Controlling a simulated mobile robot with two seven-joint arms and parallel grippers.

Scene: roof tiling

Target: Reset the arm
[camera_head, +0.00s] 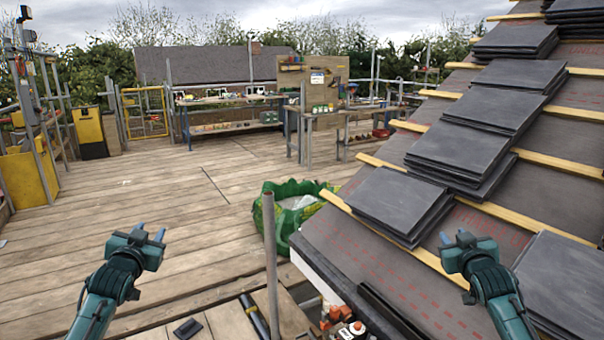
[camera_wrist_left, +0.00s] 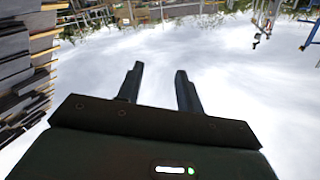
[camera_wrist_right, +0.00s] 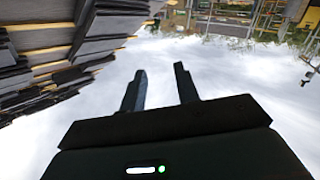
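My left gripper (camera_head: 149,232) is at the lower left of the head view, raised above the wooden deck. Its two fingers are apart with nothing between them, as the left wrist view (camera_wrist_left: 158,88) also shows. My right gripper (camera_head: 453,238) is at the lower right of the head view, in front of the sloped roof. Its fingers are apart and empty, as the right wrist view (camera_wrist_right: 160,90) also shows. Both wrist views show the scene upside down with sky beyond the fingertips.
Stacks of dark slates (camera_head: 390,203) lie on the roof with timber battens (camera_head: 520,219). A green bag (camera_head: 292,213) and an upright metal pole (camera_head: 270,262) stand between the arms. A workbench (camera_head: 232,117) is far back. The wooden deck (camera_head: 130,205) on the left is mostly clear.

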